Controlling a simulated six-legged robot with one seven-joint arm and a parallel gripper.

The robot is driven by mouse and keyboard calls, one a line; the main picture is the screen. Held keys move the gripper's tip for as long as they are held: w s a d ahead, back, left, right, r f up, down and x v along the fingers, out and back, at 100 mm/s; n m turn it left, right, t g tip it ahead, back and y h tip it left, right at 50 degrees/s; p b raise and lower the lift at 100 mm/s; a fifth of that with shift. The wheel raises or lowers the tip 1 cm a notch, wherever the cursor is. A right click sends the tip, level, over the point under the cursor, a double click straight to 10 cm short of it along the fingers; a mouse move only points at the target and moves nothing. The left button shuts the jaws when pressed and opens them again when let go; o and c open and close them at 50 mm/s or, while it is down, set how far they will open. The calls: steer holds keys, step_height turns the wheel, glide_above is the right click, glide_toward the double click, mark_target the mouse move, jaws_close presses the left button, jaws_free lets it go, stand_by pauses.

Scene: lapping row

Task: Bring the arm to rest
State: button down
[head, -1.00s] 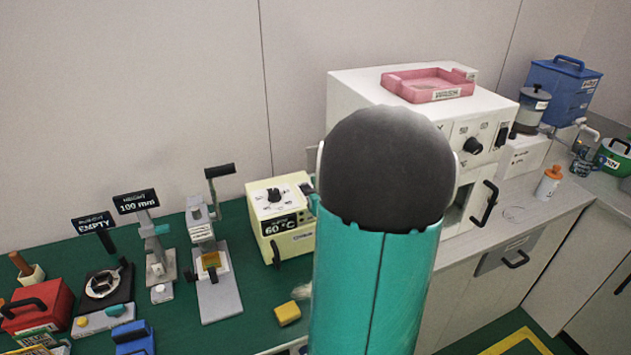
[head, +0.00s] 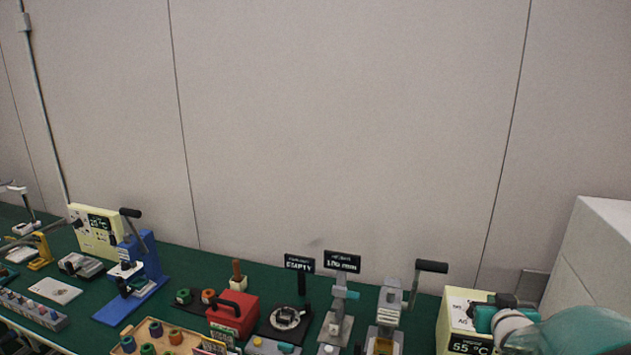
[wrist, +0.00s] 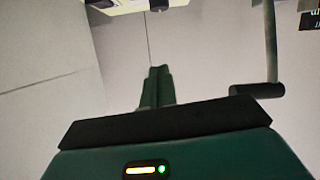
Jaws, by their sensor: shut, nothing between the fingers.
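My gripper shows in the wrist view (wrist: 156,88) as dark green fingers close together, with nothing between them. They point at a plain pale wall. The dark bar and green housing with small lights below them are mine. In the head view my teal arm enters at the lower right. Its wrist end is beside the cream heater box (head: 457,318), whose display reads 55 °C; I cannot tell from this view whether they touch. The fingertips are not clear in the head view.
A grey press (head: 389,310) with a black-handled lever (head: 431,266) stands left of the heater box; a similar handle shows in the wrist view (wrist: 258,90). A white cabinet (head: 596,255) rises at right. A red box (head: 233,312) and blue press (head: 141,262) stand further left.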

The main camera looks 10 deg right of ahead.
steer(key=a+r+n+g+y, duration=0.1)
steer(key=a+r+g+y, duration=0.15)
steer(key=a, duration=1.05)
steer(key=s+a+n+g+y, duration=0.2)
steer(key=s+a, duration=0.4)
steer(key=a, duration=0.5)
steer(key=s+a+n+g+y, duration=0.2)
steer(key=s+a+y, duration=0.1)
steer(key=s+a, duration=0.4)
steer(key=a, duration=0.3)
steer(key=shift+a+r, duration=0.35)
steer(key=shift+a, duration=0.05)
